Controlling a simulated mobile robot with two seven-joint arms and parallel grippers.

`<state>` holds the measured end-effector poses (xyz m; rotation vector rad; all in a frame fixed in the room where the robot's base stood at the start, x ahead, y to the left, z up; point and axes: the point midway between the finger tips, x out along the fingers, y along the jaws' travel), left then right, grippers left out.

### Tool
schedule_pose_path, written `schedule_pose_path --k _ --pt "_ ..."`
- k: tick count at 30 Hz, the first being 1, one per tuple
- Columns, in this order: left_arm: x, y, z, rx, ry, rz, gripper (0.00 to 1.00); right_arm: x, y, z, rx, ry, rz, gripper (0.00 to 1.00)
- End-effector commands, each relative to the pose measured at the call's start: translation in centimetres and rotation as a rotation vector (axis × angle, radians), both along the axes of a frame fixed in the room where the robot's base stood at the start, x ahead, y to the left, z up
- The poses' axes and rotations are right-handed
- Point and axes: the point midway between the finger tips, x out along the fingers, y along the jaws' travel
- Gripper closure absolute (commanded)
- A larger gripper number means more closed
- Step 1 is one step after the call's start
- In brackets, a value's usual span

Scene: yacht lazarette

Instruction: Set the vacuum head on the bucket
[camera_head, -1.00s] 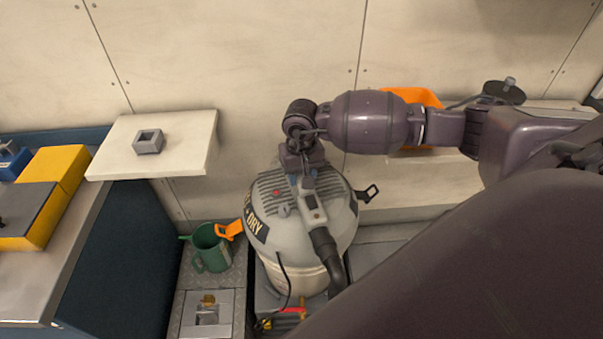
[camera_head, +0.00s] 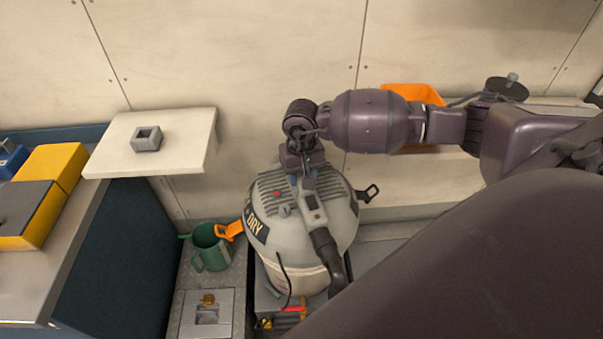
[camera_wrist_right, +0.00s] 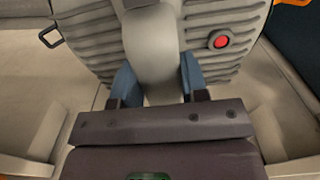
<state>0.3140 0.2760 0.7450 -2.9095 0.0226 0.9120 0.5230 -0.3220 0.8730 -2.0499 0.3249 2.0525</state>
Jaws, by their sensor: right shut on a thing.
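The vacuum head (camera_head: 268,222) is a grey dome with a ribbed top, a red button and a "DRY" label. It sits over the cream bucket (camera_head: 300,281), roughly in line with it; I cannot tell whether its rim is fully seated all around. My right gripper (camera_head: 303,176) comes down from above and is shut on the head's grey handle. In the right wrist view, the blue fingertips of the gripper (camera_wrist_right: 158,80) press the handle from both sides, with the ribbed top (camera_wrist_right: 225,65) below. My left gripper is out of view.
A green watering can (camera_head: 211,248) with an orange part stands left of the bucket. A white shelf (camera_head: 190,150) bears a grey square block (camera_head: 147,139). Yellow boxes (camera_head: 53,167) lie on the left counter. An orange bin (camera_head: 413,94) stands behind my right arm.

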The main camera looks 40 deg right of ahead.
Motion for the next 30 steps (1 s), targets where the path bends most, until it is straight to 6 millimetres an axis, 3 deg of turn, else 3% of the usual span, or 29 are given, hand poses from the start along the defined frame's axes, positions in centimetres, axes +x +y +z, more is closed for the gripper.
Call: schedule_pose_path --k 9,10,15,27,30 --pt "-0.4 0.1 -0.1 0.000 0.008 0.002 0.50 0.2 0.0 0.3 0.001 -0.007 0.000 1.00" --pt "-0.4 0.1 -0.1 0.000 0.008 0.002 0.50 0.2 0.0 0.3 0.001 -0.007 0.000 0.58" --pt "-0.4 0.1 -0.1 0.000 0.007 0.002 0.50 0.1 0.0 0.2 0.001 -0.004 0.000 0.32" --pt "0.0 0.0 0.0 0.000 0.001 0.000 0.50 -0.1 0.0 -0.1 0.000 0.002 -0.001 0.30" --pt "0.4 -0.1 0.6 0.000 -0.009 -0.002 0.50 0.1 -0.1 1.3 -0.003 -0.003 -0.001 0.30"
